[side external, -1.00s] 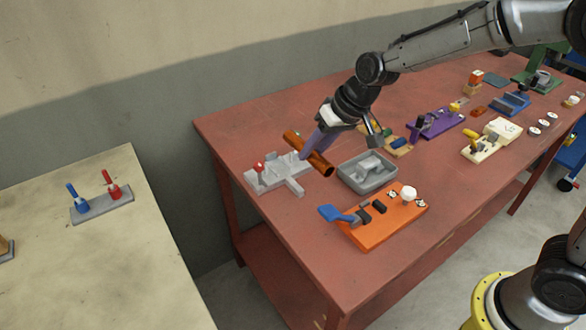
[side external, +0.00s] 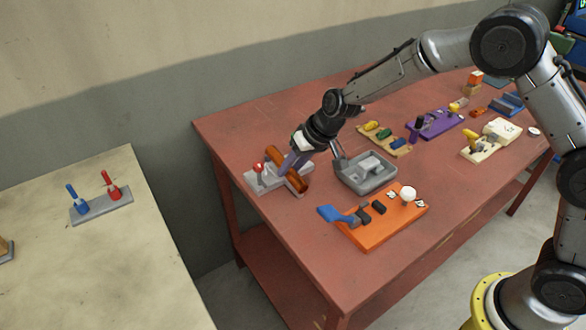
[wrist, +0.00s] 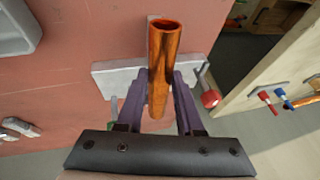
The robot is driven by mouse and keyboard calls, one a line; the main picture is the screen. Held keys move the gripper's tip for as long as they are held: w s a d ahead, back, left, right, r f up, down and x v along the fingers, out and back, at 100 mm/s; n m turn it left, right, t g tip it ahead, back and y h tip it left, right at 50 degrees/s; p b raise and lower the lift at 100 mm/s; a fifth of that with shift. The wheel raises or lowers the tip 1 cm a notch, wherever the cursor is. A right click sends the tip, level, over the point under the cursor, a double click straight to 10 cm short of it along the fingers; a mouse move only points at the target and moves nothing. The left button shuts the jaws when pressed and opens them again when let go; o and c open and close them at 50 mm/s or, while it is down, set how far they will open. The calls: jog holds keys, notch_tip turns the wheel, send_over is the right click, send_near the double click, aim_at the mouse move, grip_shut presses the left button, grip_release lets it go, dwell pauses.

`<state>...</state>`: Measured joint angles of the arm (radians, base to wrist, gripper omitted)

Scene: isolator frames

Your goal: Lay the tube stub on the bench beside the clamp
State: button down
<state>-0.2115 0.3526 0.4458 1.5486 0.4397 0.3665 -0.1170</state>
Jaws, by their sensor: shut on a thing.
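The tube stub (side external: 294,177) is a copper-coloured hollow tube. My gripper (side external: 287,167) is shut on it, with a purple finger on each side in the wrist view (wrist: 162,88). The tube (wrist: 164,50) shows its open end at the top of that view. The clamp (side external: 263,184) is a grey fixture with a red-tipped lever on the red bench. The tube is over the clamp's right part in the side view. In the wrist view the clamp's grey plate (wrist: 116,77) shows behind the tube. I cannot tell whether tube and clamp touch.
A grey tray (side external: 366,187) stands close to the right of the clamp. An orange board (side external: 376,235) with a blue lever is in front of it. Bare red bench (side external: 235,135) lies behind and left of the clamp. Several other fixtures stand farther right.

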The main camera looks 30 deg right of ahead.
jog(key=c, duration=0.8)
grip_release()
jog(key=shift+s+d+f, duration=0.1)
jog(key=shift+s+f, duration=0.25)
jog(key=shift+f, duration=0.2)
jog(key=shift+c, duration=0.2)
jog(key=o, duration=0.3)
jog(key=shift+w+r, duration=0.1)
jog(key=shift+r, duration=0.1)
jog(key=s+d+f+v, duration=0.1)
jog(key=s+v, duration=0.1)
jog(key=v, duration=0.9)
jog(key=s+d+f+v, duration=0.1)
jog(key=v, duration=1)
jog(key=s+d+r+h, duration=0.1)
jog(key=s+d, duration=0.1)
jog(key=s, duration=0.6)
jog(key=s+d+r+h, duration=0.1)
jog(key=s+d, duration=0.2)
jog(key=s, duration=0.6)
jog(key=shift+s+d+n+t, duration=0.2)
jog(key=shift+d+n+t, duration=0.1)
jog(key=shift+t, duration=0.1)
jog(key=shift+o, duration=0.5)
jog(key=s+d+f, duration=0.1)
jog(key=s+f, duration=0.1)
jog(key=s, duration=0.4)
jog(key=shift+d+h, duration=0.3)
jog(key=shift+h, duration=0.1)
